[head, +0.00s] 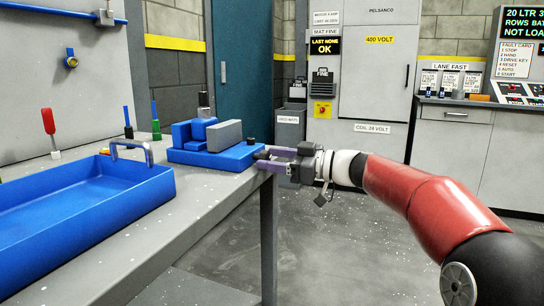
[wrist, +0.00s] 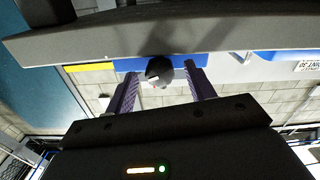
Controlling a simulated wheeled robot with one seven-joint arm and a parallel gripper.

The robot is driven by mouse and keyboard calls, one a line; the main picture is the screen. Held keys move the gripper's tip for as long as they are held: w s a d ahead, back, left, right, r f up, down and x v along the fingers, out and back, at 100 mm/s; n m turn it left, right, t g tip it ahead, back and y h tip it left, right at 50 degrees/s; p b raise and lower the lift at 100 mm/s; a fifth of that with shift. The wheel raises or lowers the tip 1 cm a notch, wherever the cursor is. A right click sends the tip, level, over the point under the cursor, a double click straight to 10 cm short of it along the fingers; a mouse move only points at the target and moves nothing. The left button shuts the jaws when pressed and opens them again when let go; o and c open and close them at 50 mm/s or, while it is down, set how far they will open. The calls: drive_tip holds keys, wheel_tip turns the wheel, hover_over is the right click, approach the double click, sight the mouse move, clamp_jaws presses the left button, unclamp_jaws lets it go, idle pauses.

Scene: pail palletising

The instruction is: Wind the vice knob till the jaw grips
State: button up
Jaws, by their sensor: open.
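The blue vice (head: 212,155) sits on the grey bench near its right edge, with a grey jaw block (head: 225,135) standing on it beside blue blocks. The vice knob (wrist: 158,70) is round and black with a pale mark, seen end-on in the wrist view. My gripper (head: 264,158) reaches in from the right at the vice's right end, its purple fingers level. In the wrist view its open fingers stand on either side of the knob, with a visible gap on the right. I cannot tell whether the left finger touches it. Any workpiece between the jaws is hidden.
A blue tray (head: 85,200) with a grey handle fills the near left of the bench (head: 150,230). A red-handled tool (head: 49,125) and blue and green upright tools stand behind it. Grey cabinets stand farther back. The floor right of the bench is clear.

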drive_tip(key=shift+w+a, duration=0.2)
drive_tip(key=shift+a, duration=0.35)
drive_tip(key=c, duration=1)
drive_tip(key=shift+o, duration=0.2)
drive_tip(key=shift+f+m+b, duration=0.2)
drive_tip(key=shift+m+b, duration=0.75)
drive_tip(key=shift+m, duration=0.15)
drive_tip(key=shift+r+m+b, duration=0.2)
drive_tip(key=shift+m+b, duration=0.15)
drive_tip(key=shift+m, duration=0.95)
drive_tip(key=o, duration=1)
drive_tip(key=shift+c, duration=0.2)
